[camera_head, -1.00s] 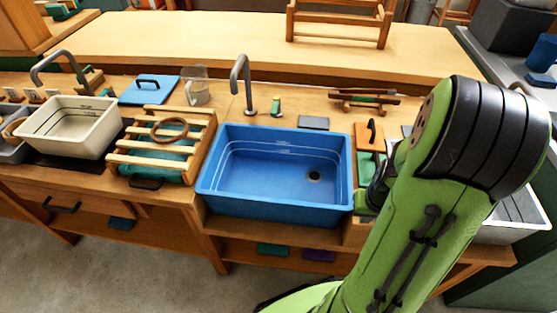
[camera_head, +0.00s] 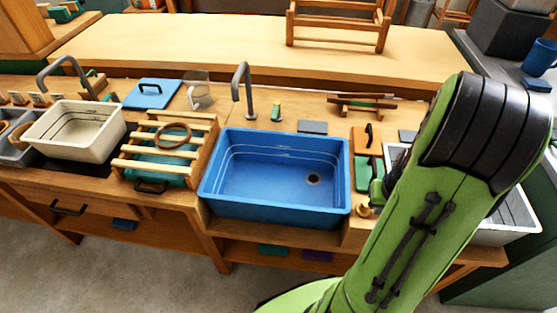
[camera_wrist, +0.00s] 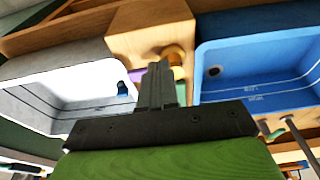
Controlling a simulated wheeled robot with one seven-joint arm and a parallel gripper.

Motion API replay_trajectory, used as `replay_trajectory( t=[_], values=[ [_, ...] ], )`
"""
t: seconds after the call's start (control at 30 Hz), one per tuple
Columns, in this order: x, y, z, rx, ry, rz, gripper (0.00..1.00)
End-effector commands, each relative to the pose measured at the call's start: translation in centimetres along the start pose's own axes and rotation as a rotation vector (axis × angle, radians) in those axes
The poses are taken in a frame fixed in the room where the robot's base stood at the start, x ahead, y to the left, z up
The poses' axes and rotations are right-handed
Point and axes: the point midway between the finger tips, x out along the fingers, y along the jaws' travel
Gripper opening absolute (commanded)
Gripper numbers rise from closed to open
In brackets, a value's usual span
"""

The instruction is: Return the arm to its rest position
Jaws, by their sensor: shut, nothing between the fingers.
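My green arm with its black elbow rises at the right of the head view. My gripper shows in the wrist view (camera_wrist: 160,85) with its dark fingers together and nothing between them. In that view the fingers lie in front of the wooden bench part between the blue basin (camera_wrist: 262,60) and a pale grey basin (camera_wrist: 65,90). A round wooden knob (camera_wrist: 176,58) appears just behind the fingertips; I cannot tell whether they touch it.
The blue basin (camera_head: 278,178) sits in the bench beside my arm. A slatted rack (camera_head: 165,150) with a brown ring (camera_head: 174,135) and a cream basin (camera_head: 75,130) stand to the left. A grey basin (camera_head: 490,232) is partly behind my arm. The rear bench top (camera_head: 200,40) is mostly clear.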

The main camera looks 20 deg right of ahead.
Motion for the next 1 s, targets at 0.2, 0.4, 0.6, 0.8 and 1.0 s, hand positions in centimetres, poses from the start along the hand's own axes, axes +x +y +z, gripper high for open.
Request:
replay_trajectory(
  t=[0.2, 0.4, 0.6, 0.8, 1.0],
  values=[
    [-2.1, -0.2, 0.1, 0.0, -0.001, 0.0, 0.0],
    [-1.9, -0.2, 0.1, 0.0, -0.001, 0.0, 0.0],
    [-1.9, -0.3, 0.1, -0.001, 0.0, 0.0, 0.0],
    [-9.8, -6.4, -1.5, -0.139, 0.073, -0.005, 0.0],
    [-22.5, -15.7, 2.2, -0.355, 0.196, -0.07, 0.0]
  ],
)
